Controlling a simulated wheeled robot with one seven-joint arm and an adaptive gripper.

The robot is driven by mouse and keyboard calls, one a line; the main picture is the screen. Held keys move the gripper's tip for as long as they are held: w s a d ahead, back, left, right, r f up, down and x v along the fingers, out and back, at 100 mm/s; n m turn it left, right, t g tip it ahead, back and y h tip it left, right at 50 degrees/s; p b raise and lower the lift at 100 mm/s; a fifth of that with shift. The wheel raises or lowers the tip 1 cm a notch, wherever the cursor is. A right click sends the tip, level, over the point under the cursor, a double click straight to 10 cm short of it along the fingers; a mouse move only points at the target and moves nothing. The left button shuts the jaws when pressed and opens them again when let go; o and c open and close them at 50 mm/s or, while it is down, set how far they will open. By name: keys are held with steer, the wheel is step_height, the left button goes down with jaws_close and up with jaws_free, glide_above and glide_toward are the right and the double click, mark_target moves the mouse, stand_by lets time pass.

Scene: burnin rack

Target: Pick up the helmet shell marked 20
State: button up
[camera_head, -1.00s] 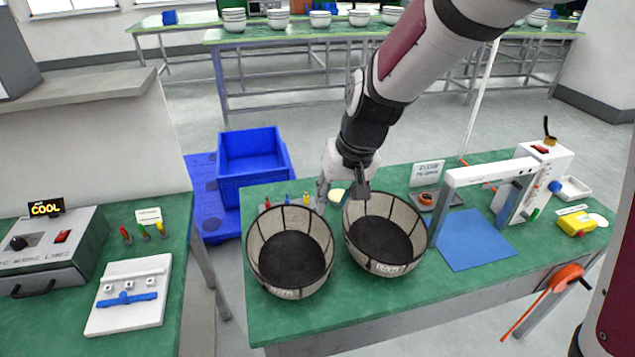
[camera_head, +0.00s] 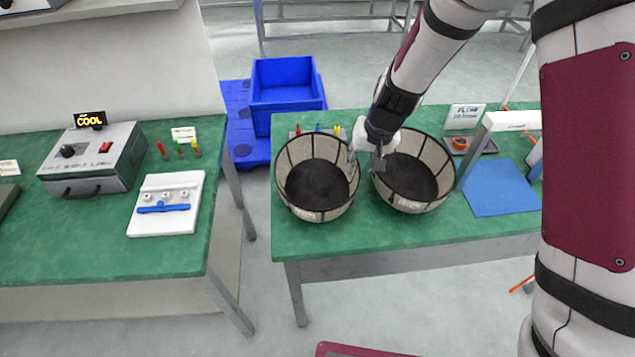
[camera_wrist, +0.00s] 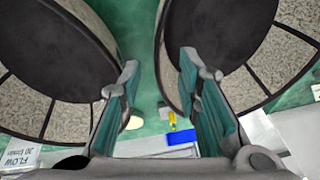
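Two round helmet shells, open side up with pale mesh walls and dark insides, stand side by side on the green bench: a left shell (camera_head: 316,184) and a right shell (camera_head: 412,180). In the wrist view my gripper (camera_wrist: 158,65) is open and empty, with the right shell (camera_wrist: 75,50) on the left and the left shell (camera_wrist: 225,40) on the right. I cannot tell whether a finger touches a rim.
A blue mat (camera_head: 500,188) and a white frame (camera_head: 510,122) are to the right. A sign (camera_head: 465,116) and small coloured items (camera_head: 318,130) stand behind the shells. A blue crate (camera_head: 287,88) is behind the bench. A left bench holds a grey box (camera_head: 92,158) and white board (camera_head: 168,203).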

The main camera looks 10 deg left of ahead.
mark_target(356, 175)
steer(key=x, duration=0.2)
steer(key=s+x, duration=0.1)
steer(key=x, duration=0.1)
steer(key=shift+f, duration=0.35)
steer(key=shift+w+f, duration=0.2)
steer(key=shift+f, duration=0.15)
